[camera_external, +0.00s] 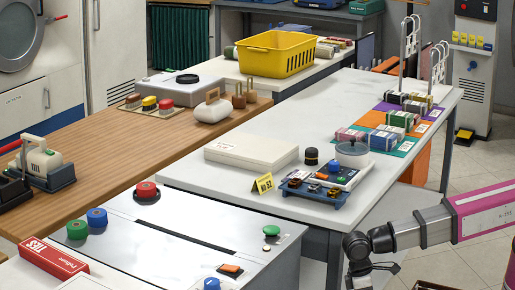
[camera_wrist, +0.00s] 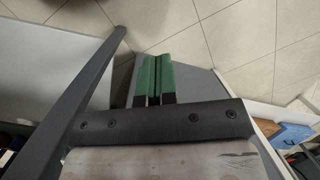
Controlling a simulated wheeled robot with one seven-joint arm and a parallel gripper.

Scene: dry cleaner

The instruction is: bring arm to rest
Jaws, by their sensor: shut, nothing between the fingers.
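My gripper (camera_external: 373,268) is at the lower right of the external view, at the end of my pink and grey arm. It hangs low beside the right end of the white table (camera_external: 250,130), apart from it. In the wrist view my gripper's two green fingers (camera_wrist: 153,80) lie side by side and are shut with nothing between them. Tiled floor shows beyond them. The lower edge of the external view cuts off part of the gripper's surroundings.
A grey metal machine (camera_external: 180,235) with round buttons stands at the front. A blue tray (camera_external: 318,194) and a yellow sign (camera_external: 264,184) sit near the table's front edge. A yellow basket (camera_external: 277,54) stands behind. Tiled floor (camera_external: 455,268) is open at the right.

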